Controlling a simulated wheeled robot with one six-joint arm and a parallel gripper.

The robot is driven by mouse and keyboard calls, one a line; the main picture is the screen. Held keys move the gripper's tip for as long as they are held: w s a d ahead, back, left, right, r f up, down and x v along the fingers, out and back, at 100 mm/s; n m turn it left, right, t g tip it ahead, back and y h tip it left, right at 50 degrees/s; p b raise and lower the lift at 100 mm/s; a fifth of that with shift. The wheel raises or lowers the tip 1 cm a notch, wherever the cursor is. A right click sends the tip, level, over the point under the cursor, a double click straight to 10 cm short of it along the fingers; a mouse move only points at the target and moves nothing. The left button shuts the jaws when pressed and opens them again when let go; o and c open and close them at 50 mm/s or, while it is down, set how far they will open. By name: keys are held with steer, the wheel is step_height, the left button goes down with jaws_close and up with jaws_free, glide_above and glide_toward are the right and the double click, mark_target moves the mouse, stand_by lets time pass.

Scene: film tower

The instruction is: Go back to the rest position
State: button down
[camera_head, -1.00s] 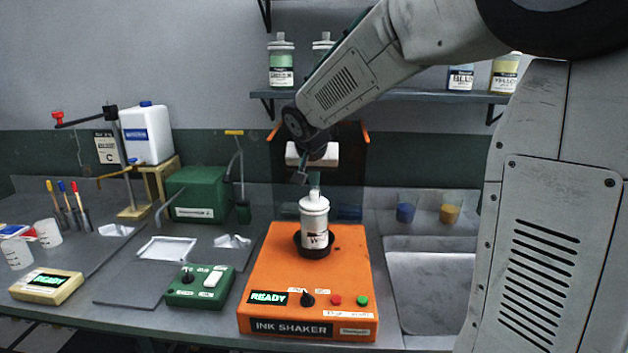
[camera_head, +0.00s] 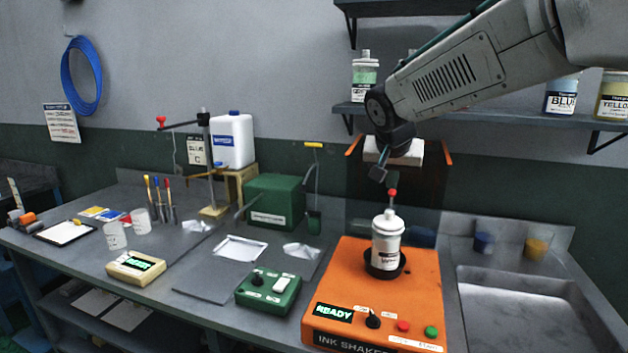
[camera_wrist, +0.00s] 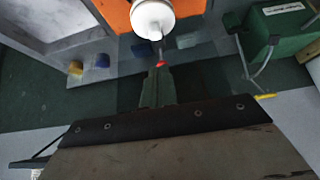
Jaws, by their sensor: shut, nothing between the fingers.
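My gripper (camera_head: 378,174) is shut and empty above the orange ink shaker (camera_head: 430,268). It also shows in the wrist view (camera_wrist: 157,72), with its fingers together. A white bottle (camera_head: 387,247) stands upright in the shaker's black round holder (camera_head: 385,275). A thin spout with a red tip (camera_head: 392,192) rises from the bottle's cap, just below and to the right of my fingers in the head view. In the wrist view the white cap (camera_wrist: 153,18) lies beyond my fingertips. I cannot tell whether the fingers touch the red tip; they look apart in the head view.
A wall shelf (camera_head: 480,118) with bottles runs behind my arm. A sink (camera_head: 525,310) lies right of the shaker. A green control box (camera_head: 268,292), a green machine (camera_head: 275,201) and a white canister (camera_head: 232,140) stand to the left. Several brushes (camera_head: 160,197) stand farther left.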

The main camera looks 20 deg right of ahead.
steer(key=s+a+f+n+g+y, duration=0.1)
steer(key=s+a+f+n, duration=0.1)
steer(key=s, duration=0.8)
steer(key=s+a+f+n+g+y, duration=0.1)
steer(key=s+a+f+n, duration=0.1)
steer(key=s, duration=0.9)
steer(key=s+a+f+n+g+y, duration=0.1)
steer(key=s+a+f+n+g, duration=0.1)
steer(key=s, duration=0.9)
step_height(320, 180, down, 2)
steer(key=shift+a+f+n+y, duration=0.2)
steer(key=shift+a+n+y, duration=0.2)
steer(key=shift+a, duration=0.5)
